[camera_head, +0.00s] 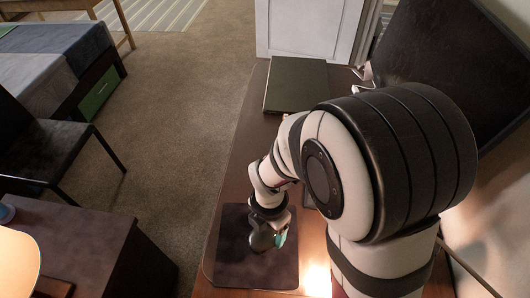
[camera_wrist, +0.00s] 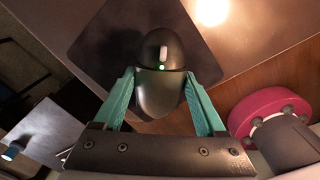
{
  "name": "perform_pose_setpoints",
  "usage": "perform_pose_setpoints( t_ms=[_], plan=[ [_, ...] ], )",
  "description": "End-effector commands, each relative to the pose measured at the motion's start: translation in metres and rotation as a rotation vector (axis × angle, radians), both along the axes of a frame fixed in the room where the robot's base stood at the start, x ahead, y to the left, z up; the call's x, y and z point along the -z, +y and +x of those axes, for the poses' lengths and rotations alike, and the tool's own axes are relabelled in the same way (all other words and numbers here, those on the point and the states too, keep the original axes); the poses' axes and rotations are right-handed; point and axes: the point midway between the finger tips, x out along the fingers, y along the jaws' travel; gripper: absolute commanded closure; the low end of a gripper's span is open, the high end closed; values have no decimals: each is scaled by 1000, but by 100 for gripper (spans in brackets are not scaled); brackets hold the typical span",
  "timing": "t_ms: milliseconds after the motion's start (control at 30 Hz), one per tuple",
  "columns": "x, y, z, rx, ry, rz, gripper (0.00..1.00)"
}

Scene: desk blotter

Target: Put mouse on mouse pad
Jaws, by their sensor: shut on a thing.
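A dark, glossy computer mouse (camera_wrist: 160,92) with a light wheel strip and a small green light sits between the teal fingers of my gripper (camera_wrist: 159,73) in the wrist view. The fingers are shut on its two sides. In the head view, my gripper (camera_head: 270,238) and the greyish mouse (camera_head: 259,240) are over the dark mouse pad (camera_head: 232,273), near its middle. The mouse pad also shows behind the mouse in the wrist view (camera_wrist: 92,40). I cannot tell whether the mouse touches the pad. My arm hides part of the desk to the right.
The brown desk (camera_head: 245,160) has free room behind the pad. A flat dark box or book (camera_head: 296,84) lies at its far end. A large black monitor (camera_head: 440,65) stands at the right. The desk's left edge runs close to the pad.

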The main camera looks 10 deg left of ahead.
Motion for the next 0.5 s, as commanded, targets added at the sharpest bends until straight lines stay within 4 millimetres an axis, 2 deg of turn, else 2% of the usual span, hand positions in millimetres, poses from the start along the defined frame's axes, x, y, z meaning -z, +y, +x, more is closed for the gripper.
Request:
perform_pose_setpoints(
  t_ms=[100, 167, 367, 500],
  plan=[
    [12, 20, 0, -4, 1, -1, 85],
    [16, 25, 0, -1, 1, -2, 85],
    [51, 27, -1, 1, 3, -2, 85],
    [57, 27, 0, 2, 0, 0, 85]
  ],
)
